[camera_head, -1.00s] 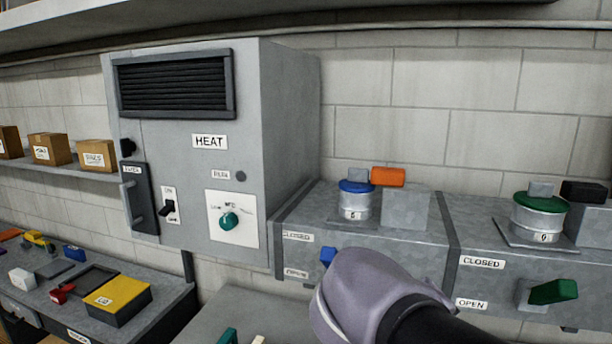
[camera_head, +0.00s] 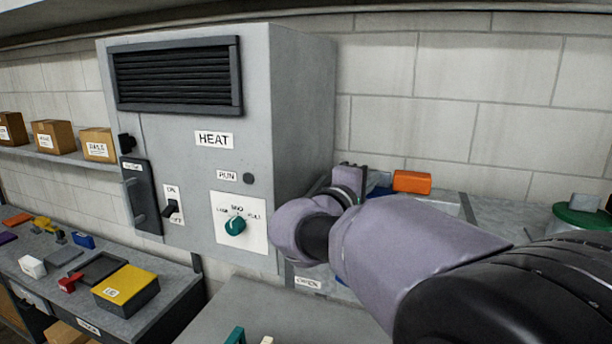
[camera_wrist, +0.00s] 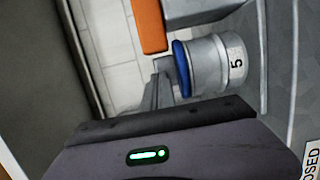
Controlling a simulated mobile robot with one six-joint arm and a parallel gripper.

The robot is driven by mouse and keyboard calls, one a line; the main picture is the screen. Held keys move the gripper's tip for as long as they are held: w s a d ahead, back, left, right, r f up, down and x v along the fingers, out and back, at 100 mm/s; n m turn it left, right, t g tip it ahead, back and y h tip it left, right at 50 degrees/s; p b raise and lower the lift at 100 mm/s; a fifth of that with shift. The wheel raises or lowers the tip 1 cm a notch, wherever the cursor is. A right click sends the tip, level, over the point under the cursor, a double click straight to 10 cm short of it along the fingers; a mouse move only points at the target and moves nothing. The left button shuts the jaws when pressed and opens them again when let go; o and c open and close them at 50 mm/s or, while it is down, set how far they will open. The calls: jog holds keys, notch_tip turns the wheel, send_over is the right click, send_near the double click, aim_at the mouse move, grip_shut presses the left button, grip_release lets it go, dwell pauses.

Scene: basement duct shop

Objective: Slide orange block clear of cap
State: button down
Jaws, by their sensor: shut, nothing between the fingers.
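The orange block (camera_head: 412,182) lies on a grey box just right of the blue cap (camera_head: 379,190), which is mostly hidden behind my arm. In the wrist view the orange block (camera_wrist: 150,25) is at the top, with its end close to the blue cap (camera_wrist: 181,68). The cap sits on a metal canister (camera_wrist: 214,62) marked 5 and has a small grey knob. My gripper (camera_head: 350,178) is shut and empty, by the cap's left side. In the wrist view its fingers (camera_wrist: 157,92) are near the knob; contact cannot be told.
The grey HEAT cabinet (camera_head: 190,150) stands close on the left of my gripper. The block wall (camera_head: 450,110) is behind. A second canister with a green cap (camera_head: 582,215) is at the right. A bench with a yellow-topped box (camera_head: 127,283) is at lower left.

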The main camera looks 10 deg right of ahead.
aim_at(413, 183)
jog(key=shift+s+d+r, duration=0.1)
jog(key=shift+s+d, duration=0.75)
jog(key=shift+s, duration=0.1)
jog(key=shift+w, duration=0.25)
jog(key=s+d+b, duration=0.1)
jog(key=b, duration=0.1)
jog(key=s+d+b, duration=0.1)
jog(key=d+b, duration=0.1)
jog(key=s+d+b, duration=0.1)
jog(key=b, duration=0.1)
jog(key=shift+s+d+f, duration=0.3)
jog(key=shift+d+f, duration=0.05)
jog(key=shift+d, duration=0.05)
jog(key=shift+r, duration=0.35)
